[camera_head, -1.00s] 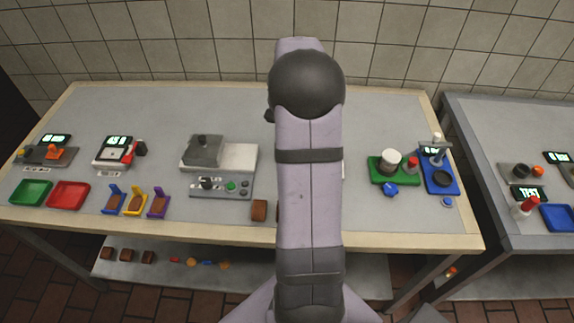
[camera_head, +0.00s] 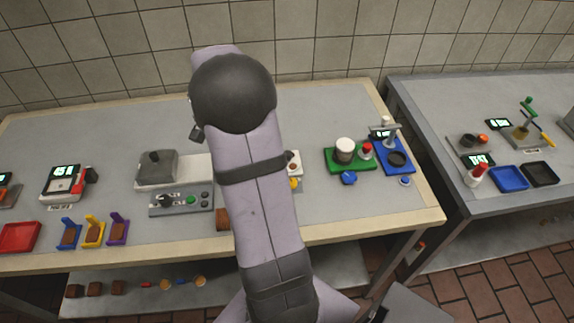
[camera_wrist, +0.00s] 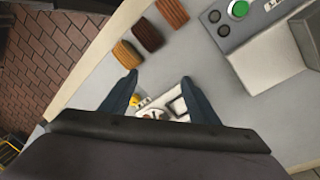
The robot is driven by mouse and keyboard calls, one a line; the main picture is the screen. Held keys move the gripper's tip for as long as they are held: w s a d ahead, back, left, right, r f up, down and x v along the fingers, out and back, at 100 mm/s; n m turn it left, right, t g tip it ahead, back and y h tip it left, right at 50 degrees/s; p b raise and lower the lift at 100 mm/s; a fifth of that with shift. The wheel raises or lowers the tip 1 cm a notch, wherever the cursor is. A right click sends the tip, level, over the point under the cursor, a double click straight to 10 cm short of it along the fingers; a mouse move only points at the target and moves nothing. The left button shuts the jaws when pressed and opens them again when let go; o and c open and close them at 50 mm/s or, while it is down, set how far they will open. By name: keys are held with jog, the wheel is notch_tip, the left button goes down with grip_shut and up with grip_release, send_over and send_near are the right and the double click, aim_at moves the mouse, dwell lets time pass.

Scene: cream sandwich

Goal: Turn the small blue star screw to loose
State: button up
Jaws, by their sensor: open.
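Two blue knobs sit near the table's front right in the head view. The larger blue star-shaped knob (camera_head: 348,178) is at the front of the green base (camera_head: 333,163). A smaller blue knob (camera_head: 405,181) is in front of the blue base (camera_head: 381,163); its shape is too small to make out. My gripper (camera_wrist: 158,88) is open and empty above the table in the wrist view, with neither blue knob in that view. In the head view my own arm hides the gripper.
A white device (camera_wrist: 174,104) with a yellow knob (camera_wrist: 136,100) shows between and below my fingers. Brown blocks (camera_wrist: 138,33) lie along the table edge. A grey machine with a control panel (camera_head: 180,201) stands left of my arm. A second table (camera_head: 455,125) is across a gap.

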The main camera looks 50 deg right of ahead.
jog(key=s+d+r+m+y+p, duration=0.1)
jog(key=s+d+r+m+p, duration=0.25)
jog(key=s, duration=0.55)
jog(key=s+d+r+m+y+p, duration=0.1)
jog(key=s+d+m+y+p, duration=0.15)
jog(key=s+d+p, duration=0.5)
jog(key=m+t+h+p, duration=0.1)
jog(key=m+t+h, duration=0.5)
jog(key=m, duration=1.5)
send_near(350, 176)
jog(key=shift+g+h, duration=0.45)
jog(key=shift+g, duration=0.05)
jog(key=shift+w+a+b+x, duration=0.15)
jog(key=shift+b+x, duration=0.3)
jog(key=shift+x, duration=0.75)
jog(key=shift+w+a+b+x, duration=0.15)
jog(key=shift+b+x, duration=0.25)
jog(key=shift+x, duration=0.8)
jog(key=shift+w+a+b+x, duration=0.15)
jog(key=shift+b+x, duration=0.3)
jog(key=shift+x, duration=0.75)
